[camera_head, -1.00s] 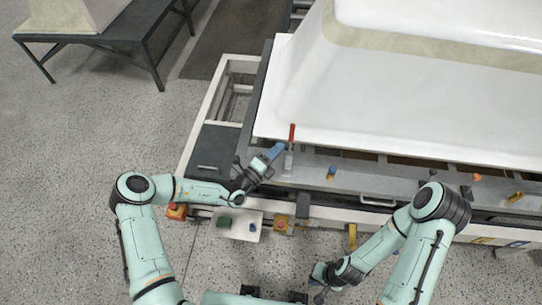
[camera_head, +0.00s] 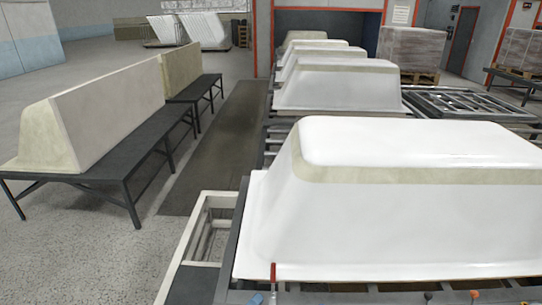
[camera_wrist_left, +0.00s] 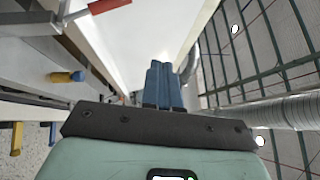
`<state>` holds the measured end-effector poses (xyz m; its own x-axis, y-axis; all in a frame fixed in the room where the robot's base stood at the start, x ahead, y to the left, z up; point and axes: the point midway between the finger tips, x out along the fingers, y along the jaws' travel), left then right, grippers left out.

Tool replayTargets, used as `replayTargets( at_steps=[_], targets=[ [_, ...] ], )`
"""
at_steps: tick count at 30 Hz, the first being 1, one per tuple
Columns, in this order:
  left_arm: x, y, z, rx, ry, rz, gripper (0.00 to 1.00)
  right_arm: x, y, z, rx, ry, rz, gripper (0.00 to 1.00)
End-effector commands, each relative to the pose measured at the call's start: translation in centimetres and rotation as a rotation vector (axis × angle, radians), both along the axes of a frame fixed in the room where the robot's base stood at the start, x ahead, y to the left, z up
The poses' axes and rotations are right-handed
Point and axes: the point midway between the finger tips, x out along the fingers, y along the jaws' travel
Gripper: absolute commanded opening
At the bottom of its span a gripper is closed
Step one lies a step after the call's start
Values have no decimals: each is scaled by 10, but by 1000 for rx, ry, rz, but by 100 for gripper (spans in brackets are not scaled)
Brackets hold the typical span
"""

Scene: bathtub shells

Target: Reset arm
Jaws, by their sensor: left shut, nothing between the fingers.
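My left gripper shows only as a bit of blue fingertip (camera_head: 256,299) at the bottom edge of the head view. In the left wrist view its two blue fingers (camera_wrist_left: 164,84) lie together, shut and empty. A red-handled tool (camera_head: 273,271) stands just right of the fingertip, at the near edge of the white tub shell (camera_head: 400,230); its red part (camera_wrist_left: 106,6) also shows at the top of the wrist view. My right arm and gripper are out of view.
Several more white shells (camera_head: 335,88) stand in a row behind. A dark table (camera_head: 110,165) with beige forms (camera_head: 110,105) is at left. A dark floor strip (camera_head: 215,150) runs between. A yellow-and-blue piece (camera_wrist_left: 68,77) sits on the frame in the wrist view.

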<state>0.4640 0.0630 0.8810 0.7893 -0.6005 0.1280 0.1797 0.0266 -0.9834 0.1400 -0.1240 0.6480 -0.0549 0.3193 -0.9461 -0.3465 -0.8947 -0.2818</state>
Motion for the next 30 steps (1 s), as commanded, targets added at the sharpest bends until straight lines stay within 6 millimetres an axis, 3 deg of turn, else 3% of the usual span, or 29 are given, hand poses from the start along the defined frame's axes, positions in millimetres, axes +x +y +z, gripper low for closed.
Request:
replayTargets(
  at_steps=[2,5,8,11,15,18,21,24,29,30],
  targets=[
    [-19,-20,-9,80,-22,-94,0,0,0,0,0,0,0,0],
    [-63,-53,-33,257,-89,-291,0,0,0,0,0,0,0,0],
    [-125,-80,-68,484,-203,-546,0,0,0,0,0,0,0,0],
    [-192,-86,-107,713,-369,-813,0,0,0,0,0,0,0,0],
    [-273,-60,-161,1018,-687,-1188,0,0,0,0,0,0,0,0],
    [-312,-27,-193,1200,-971,-1423,0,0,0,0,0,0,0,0],
    [-331,9,-215,1348,-1294,-1614,0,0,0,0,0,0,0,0],
    [-336,36,-228,1451,-1619,-1737,0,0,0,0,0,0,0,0],
    [-330,57,-233,1535,-2020,-1805,0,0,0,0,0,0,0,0],
    [-328,59,-233,-1528,2056,1786,0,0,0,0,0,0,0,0]
  ],
)
